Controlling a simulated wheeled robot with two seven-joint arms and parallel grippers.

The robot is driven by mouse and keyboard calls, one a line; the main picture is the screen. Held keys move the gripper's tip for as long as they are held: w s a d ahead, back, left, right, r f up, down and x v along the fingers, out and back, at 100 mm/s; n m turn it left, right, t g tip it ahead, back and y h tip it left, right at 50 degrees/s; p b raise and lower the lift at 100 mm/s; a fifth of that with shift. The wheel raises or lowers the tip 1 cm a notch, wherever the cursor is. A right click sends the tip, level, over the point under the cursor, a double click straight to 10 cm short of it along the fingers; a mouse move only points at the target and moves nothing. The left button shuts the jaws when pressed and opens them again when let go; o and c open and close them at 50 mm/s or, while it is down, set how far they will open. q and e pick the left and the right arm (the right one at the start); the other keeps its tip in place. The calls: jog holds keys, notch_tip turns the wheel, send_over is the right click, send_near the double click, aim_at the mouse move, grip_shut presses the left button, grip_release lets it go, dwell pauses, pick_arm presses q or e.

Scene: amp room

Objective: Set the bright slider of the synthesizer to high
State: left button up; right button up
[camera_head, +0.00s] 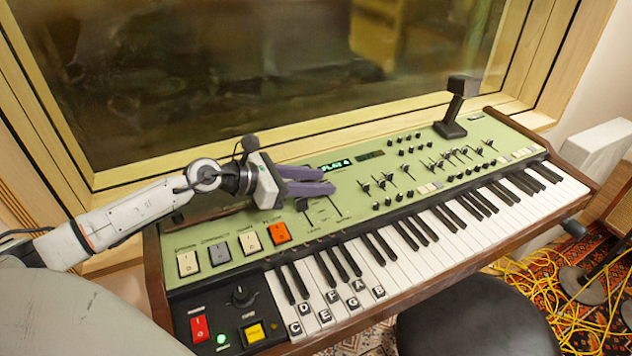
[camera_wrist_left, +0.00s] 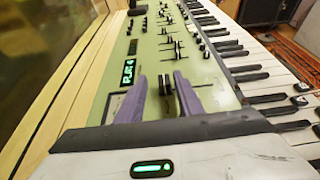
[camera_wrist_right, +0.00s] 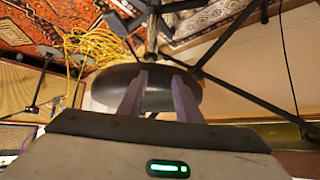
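The green synthesizer (camera_head: 376,226) stands below the window. My left gripper (camera_head: 330,180) is over the left part of its panel, fingers pointing right. In the left wrist view its purple fingers (camera_wrist_left: 160,98) are apart, with a dark slider knob (camera_wrist_left: 165,86) between them; I cannot tell whether they touch it. In the head view a slider knob (camera_head: 302,205) shows just below the fingers. The labels are too small to tell which is the bright slider. My right gripper (camera_wrist_right: 158,95) is open and empty over the black stool, out of the head view.
Other sliders (camera_head: 381,184) and knobs lie further right on the panel. A black stand-like object (camera_head: 451,128) rises at the panel's back right. A black stool (camera_head: 478,318) stands in front. Yellow cables (camera_head: 560,295) lie on the rug.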

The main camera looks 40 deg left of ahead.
pick_arm(q)
jog(key=shift+s, duration=0.1)
jog(key=shift+p+v, duration=0.3)
jog(key=shift+v, duration=4.8)
jog(key=shift+r, duration=0.1)
